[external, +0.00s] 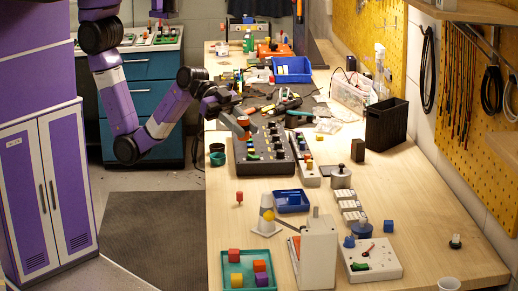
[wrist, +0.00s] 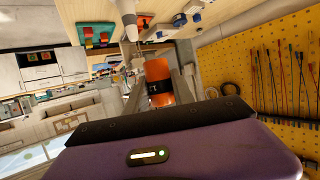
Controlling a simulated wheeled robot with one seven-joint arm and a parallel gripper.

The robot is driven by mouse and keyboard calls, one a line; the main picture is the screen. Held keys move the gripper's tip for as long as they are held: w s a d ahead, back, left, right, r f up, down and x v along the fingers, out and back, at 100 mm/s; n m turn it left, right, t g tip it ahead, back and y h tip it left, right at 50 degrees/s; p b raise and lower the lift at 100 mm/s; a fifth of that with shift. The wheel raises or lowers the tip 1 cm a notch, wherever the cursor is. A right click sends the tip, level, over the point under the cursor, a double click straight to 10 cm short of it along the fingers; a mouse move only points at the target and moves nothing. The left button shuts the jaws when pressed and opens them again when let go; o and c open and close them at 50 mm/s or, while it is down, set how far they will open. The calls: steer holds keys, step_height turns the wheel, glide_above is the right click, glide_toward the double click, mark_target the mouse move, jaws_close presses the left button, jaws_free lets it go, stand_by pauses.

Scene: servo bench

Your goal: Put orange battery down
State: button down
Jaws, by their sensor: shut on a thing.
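The orange battery (wrist: 158,70) is an orange cylinder with a dark band, between the two fingers of my gripper (wrist: 161,84) in the wrist view. My gripper is shut on it. In the external view my gripper (external: 238,126) is above the left side of the dark control box, and the battery's orange end (external: 243,120) shows there, small. The battery appears apart from the bench (external: 415,215), though its exact height is hard to tell.
The dark control box (external: 240,165) with knobs and coloured parts is below my gripper. A blue tray (external: 291,201), a teal tray (external: 228,279) and a grey box (external: 318,255) are nearer. Bare bench lies at right.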

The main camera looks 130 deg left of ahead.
steer(key=s+a+n+y+b, duration=0.1)
steer(key=s+a+n+y, duration=0.1)
steer(key=s+a, duration=0.4)
steer(key=f, duration=0.6)
steer(key=f+b, duration=0.1)
steer(key=f, duration=0.5)
steer(key=d+f+b, duration=0.1)
steer(key=f, duration=0.6)
steer(key=shift+s+f, duration=0.1)
steer(key=shift+s, duration=0.25)
steer(key=shift+f, duration=0.1)
steer(key=c, duration=1.1)
jaws_free()
steer(key=shift+s+r, duration=0.1)
steer(key=shift+r, duration=0.1)
steer(key=v, duration=1.1)
steer(key=shift+s+r+b, duration=0.15)
steer(key=shift+s+b, duration=0.2)
steer(key=shift+b, duration=0.05)
